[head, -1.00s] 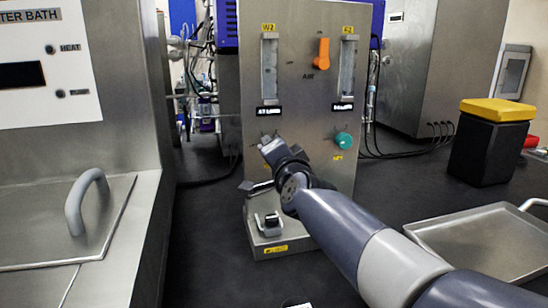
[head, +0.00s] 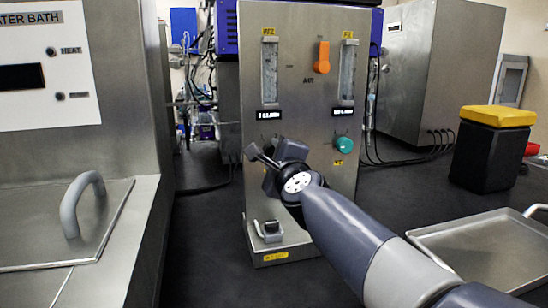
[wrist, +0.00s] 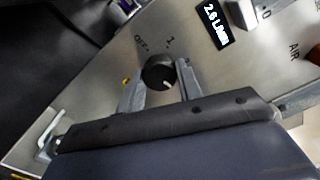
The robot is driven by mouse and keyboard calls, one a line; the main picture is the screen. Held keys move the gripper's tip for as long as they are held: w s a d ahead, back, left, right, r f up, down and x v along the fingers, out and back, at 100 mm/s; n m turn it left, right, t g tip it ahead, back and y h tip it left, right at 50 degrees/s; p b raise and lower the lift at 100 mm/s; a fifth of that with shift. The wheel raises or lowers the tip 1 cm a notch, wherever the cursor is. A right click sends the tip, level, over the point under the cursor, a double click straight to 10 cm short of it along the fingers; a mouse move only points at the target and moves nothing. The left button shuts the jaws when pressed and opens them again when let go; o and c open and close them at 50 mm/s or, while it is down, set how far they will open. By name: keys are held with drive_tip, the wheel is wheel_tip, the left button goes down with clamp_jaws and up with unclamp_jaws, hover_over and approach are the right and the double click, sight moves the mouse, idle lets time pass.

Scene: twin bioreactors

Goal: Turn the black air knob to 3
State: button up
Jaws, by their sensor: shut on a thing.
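The black air knob (wrist: 157,70) sits on the steel gas panel (head: 312,185). In the wrist view my gripper (wrist: 160,82) is shut on it, one finger on each side. A pale mark shows at the knob's lower right edge. The lit display (wrist: 216,24) seems to read about 2.8 L/min. In the head view my gripper (head: 268,152) is at the panel's lower left and hides the knob.
The panel also carries an orange knob (head: 322,57), a green knob (head: 343,144) and two flow tubes. A metal tray (head: 480,250) lies at right, near a black bin with a yellow lid (head: 492,145). A water bath (head: 80,120) stands at left. The dark bench between is clear.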

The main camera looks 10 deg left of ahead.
drive_tip(key=shift+m, duration=1.2)
drive_tip(key=o, duration=1)
drive_tip(key=v, duration=1.1)
drive_tip(key=shift+p, duration=0.3)
drive_tip(key=shift+w+a, duration=0.1)
drive_tip(key=shift+w, duration=0.05)
